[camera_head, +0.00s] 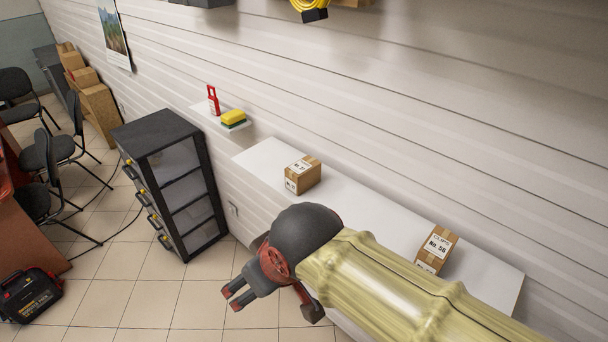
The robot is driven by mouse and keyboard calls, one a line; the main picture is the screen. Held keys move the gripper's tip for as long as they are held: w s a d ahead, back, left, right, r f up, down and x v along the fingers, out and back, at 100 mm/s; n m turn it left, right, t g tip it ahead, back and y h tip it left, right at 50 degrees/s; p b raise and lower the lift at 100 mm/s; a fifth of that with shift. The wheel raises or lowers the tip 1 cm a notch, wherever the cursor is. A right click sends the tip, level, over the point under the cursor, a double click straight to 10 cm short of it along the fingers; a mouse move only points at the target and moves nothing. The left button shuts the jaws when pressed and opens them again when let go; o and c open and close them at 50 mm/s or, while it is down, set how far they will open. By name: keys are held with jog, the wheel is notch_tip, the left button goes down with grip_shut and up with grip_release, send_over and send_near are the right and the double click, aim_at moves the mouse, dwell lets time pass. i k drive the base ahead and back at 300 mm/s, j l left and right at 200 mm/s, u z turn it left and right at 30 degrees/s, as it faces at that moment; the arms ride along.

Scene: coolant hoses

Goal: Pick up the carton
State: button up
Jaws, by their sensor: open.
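Two small brown cartons with white labels stand on a white shelf (262,156) along the wall. One carton (306,176) is near the shelf's left end. The other carton (437,250), with a label that reads "No. 56", is farther right, just beyond my arm. The frame does not show which of them is the task's carton. My gripper (233,299) is open and empty, out in front of the shelf and over the tiled floor. It is left of and below the left carton in the picture, touching neither. My arm covers part of the shelf.
A black drawer cabinet (172,185) stands left of the shelf. A small wall ledge holds a red object (213,100) and a yellow-green sponge (233,118). Black chairs (62,143) and a black toolbox (30,296) are at the left. The tiled floor between is clear.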

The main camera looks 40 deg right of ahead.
aim_at(303, 174)
jog(key=i+j+z, duration=0.35)
jog(key=j+z, duration=0.35)
jog(key=z, duration=0.95)
jog(key=i+j, duration=0.05)
jog(key=j, duration=0.05)
